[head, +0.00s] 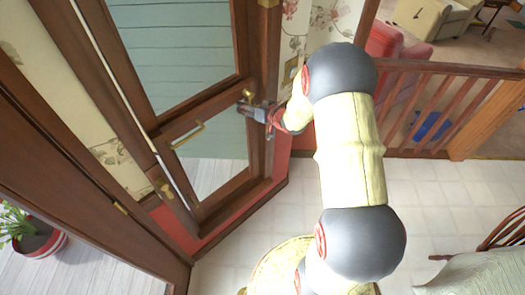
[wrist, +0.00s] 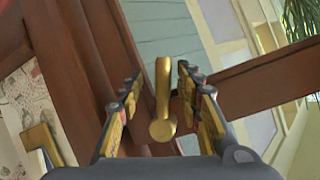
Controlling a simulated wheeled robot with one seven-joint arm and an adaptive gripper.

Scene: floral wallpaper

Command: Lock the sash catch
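The brass sash catch (wrist: 163,95) is between my fingers in the wrist view, its long lever running up the picture and a rounded knob at its lower end. In the head view the catch (head: 247,95) shows small at the right side of the wooden window's middle rail. My gripper (wrist: 160,92) is open, with one finger on each side of the catch and a visible gap to both. In the head view my gripper (head: 250,112) is at the window frame, and its tips partly cover the catch area.
A brass handle (head: 188,135) is on the lower sash (head: 215,195). Another brass fitting (head: 165,188) is low on the left of the frame. A wooden railing (head: 440,100) stands to the right. A potted plant (head: 40,240) is at lower left.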

